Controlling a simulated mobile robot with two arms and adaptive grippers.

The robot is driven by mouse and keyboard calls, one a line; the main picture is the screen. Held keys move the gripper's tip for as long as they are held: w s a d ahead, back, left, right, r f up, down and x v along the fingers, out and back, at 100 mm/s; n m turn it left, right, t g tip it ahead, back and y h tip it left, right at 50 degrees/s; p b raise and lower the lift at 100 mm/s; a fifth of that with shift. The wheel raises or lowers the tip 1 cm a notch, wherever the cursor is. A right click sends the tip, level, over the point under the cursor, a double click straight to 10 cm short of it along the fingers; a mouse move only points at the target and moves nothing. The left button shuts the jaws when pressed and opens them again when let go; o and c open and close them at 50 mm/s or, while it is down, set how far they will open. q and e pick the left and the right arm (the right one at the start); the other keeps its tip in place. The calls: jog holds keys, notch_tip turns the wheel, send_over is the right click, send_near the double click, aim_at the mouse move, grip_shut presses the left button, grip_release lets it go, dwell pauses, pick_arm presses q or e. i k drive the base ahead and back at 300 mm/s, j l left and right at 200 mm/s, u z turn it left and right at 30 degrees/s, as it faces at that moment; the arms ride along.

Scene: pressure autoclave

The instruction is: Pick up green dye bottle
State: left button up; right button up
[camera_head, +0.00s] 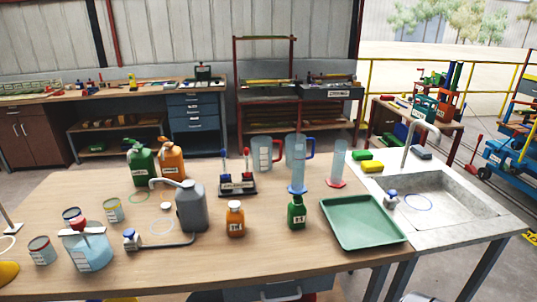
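A small green bottle (297,215) with a dark cap and a white label stands upright on the wooden table, just left of the green tray (365,222). A similar orange bottle (235,220) stands to its left. A larger green container (141,166) with a white label stands at the back left, beside a large orange one (172,160). I cannot read the labels well enough to tell which green one holds dye. Neither of my grippers is in view.
A grey spouted bottle (190,206) stands left of the orange bottle. A tall blue cylinder (297,171) stands just behind the small green bottle. Clear jugs (264,155) stand at the back.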

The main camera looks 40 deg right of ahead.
aim_at(296, 214)
jog(key=z, duration=1.65)
